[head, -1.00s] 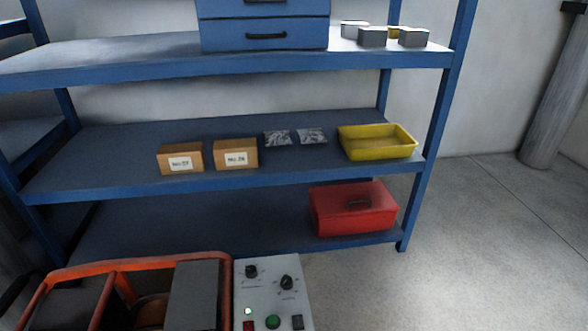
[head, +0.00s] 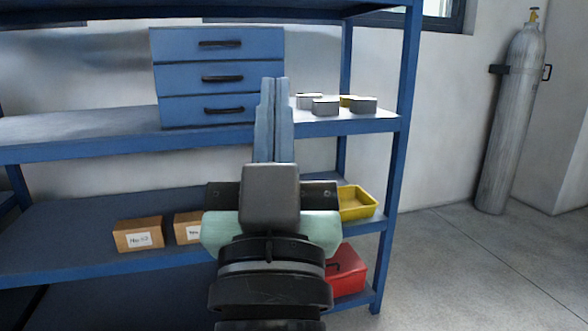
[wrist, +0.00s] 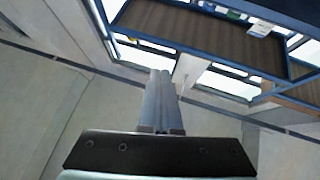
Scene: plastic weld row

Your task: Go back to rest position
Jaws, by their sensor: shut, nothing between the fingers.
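My gripper (head: 272,84) is raised in the middle of the head view, its long fingers pointing up and closed together with nothing between them. It stands in front of the blue shelf and covers part of it. In the wrist view my gripper (wrist: 160,76) also shows shut and empty, with the wall and windows beyond the fingertips. No object touches the fingers in the wrist view.
The blue shelf (head: 60,236) holds a blue drawer unit (head: 180,78), grey boxes (head: 326,107), cardboard boxes (head: 138,235), a yellow tray (head: 356,205) and a red box (head: 350,270). A gas cylinder (head: 507,120) stands right. The floor (head: 460,270) at right is clear.

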